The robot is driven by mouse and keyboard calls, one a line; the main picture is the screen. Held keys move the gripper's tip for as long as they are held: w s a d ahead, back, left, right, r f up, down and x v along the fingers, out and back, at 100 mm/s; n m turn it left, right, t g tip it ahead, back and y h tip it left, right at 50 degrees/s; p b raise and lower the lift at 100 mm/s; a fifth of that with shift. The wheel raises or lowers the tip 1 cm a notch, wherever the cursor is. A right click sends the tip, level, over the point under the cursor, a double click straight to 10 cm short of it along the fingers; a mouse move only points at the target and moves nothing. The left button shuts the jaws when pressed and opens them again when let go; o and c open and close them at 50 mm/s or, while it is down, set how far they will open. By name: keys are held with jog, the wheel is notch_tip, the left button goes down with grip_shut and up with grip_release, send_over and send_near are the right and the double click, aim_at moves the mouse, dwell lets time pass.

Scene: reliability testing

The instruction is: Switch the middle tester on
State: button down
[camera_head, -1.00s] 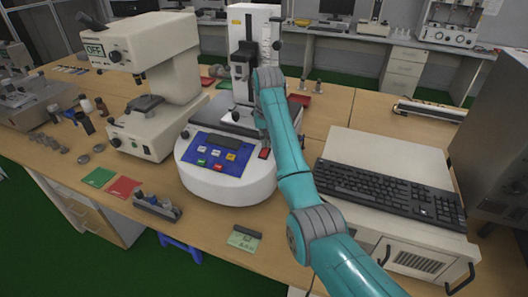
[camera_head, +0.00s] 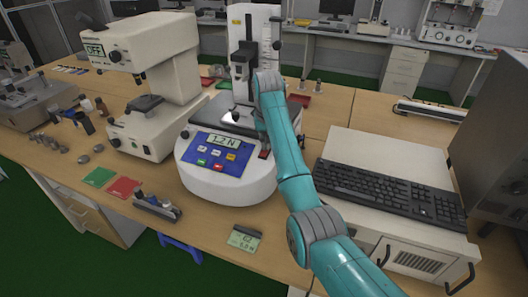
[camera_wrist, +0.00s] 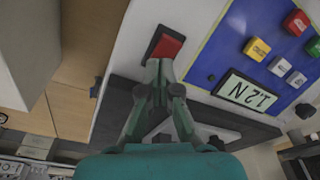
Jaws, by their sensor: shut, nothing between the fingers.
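The middle tester (camera_head: 228,188) has a round white base, a blue front panel (camera_head: 235,166) and a tall white column. A red rocker switch (camera_wrist: 166,46) sits beside the blue panel, partly seen in the head view (camera_head: 264,154). My gripper (camera_wrist: 160,64) is shut and empty, its fingertips at the near edge of the switch. I cannot tell whether they touch it. In the head view my arm mostly hides the gripper.
The left tester (camera_head: 135,45) shows OFF on its screen. A keyboard (camera_head: 387,189) lies on a white case (camera_head: 395,150) at the right. Green (camera_head: 98,177) and red (camera_head: 123,188) mats, small parts and a small meter (camera_head: 244,238) lie near the front edge.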

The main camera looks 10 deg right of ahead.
notch_tip(320, 180, up, 7)
dwell(0.9)
dwell(0.4)
